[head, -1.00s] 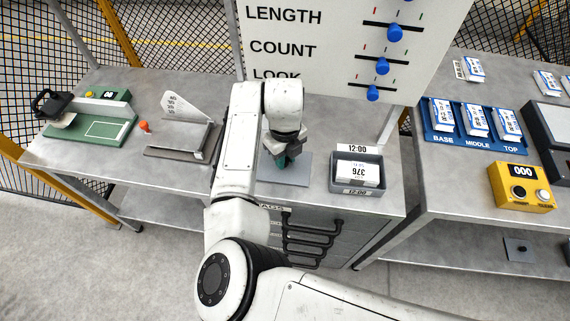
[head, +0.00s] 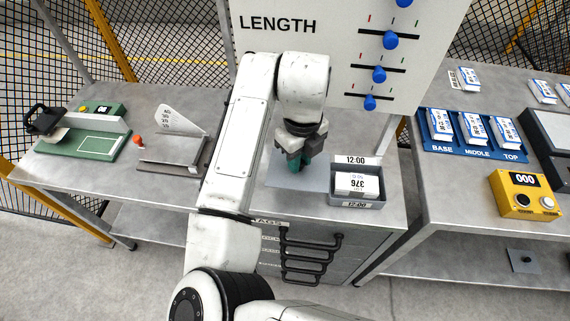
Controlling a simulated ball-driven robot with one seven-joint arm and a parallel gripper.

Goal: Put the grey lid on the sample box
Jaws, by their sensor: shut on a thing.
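The grey lid (head: 283,184) is a flat light-grey plate under my gripper (head: 297,168), left of the sample box. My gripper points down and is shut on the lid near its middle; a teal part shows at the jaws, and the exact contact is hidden. The lid looks level, and its right edge comes close to the box's left rim in the picture. How high it hangs over the bench is hard to tell. The sample box (head: 354,203) is an open dark-grey box with 12:00 labels and white printed packs inside.
A white panel (head: 290,60) with blue sliders stands behind. Black drawer handles (head: 310,262) stick out below the bench front. A lever device (head: 175,145) and a green device (head: 80,140) stand left. A blue tray (head: 455,153) and yellow counter (head: 525,195) are on the right bench.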

